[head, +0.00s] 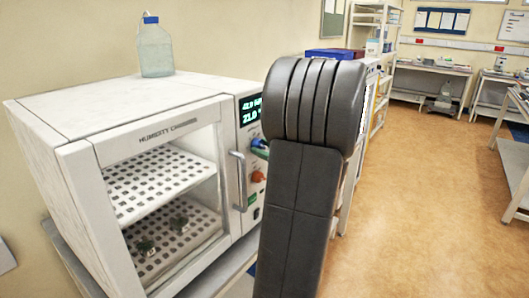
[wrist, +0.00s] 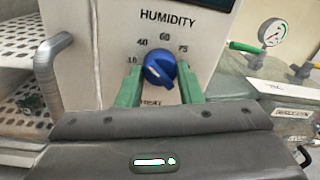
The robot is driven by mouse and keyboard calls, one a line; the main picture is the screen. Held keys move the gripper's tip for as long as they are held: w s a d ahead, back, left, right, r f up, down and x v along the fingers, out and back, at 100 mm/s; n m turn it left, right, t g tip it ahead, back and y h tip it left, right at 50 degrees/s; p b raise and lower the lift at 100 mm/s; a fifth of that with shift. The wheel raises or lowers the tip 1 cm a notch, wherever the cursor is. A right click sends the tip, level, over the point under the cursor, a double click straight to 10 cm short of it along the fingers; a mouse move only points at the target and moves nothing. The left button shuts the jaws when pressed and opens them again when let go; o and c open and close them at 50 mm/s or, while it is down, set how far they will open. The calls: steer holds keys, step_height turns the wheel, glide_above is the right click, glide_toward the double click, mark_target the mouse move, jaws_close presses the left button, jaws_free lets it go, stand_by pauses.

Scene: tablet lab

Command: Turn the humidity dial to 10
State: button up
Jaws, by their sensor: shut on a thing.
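The blue humidity dial (wrist: 160,69) is on the chamber's front panel, under the word HUMIDITY, with marks 10, 40, 60 and 75 around it. A pale streak shows on its face; I cannot tell exactly which mark it points to. My gripper (wrist: 159,74) has its green fingers on the left and right of the dial and is shut on it. In the head view the humidity chamber (head: 74,158) stands at left.
The chamber's display (head: 250,109) is partly covered by my arm. An orange knob (head: 258,177) sits lower on the panel. The door handle (head: 239,182) is just left of the panel. A bottle (head: 155,48) stands on top. The floor at right is clear.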

steer(key=n+b, duration=0.8)
steer(key=b, duration=0.3)
steer(key=shift+f+y+b, duration=0.1)
steer(key=shift+y+b, duration=0.2)
steer(key=shift+w, duration=0.1)
steer(key=o, duration=1)
steer(key=shift+d, duration=0.1)
steer(key=b+v, duration=0.1)
steer(key=v, duration=1.2)
steer(key=shift+s+d, duration=0.3)
steer(key=shift+w+a, duration=0.1)
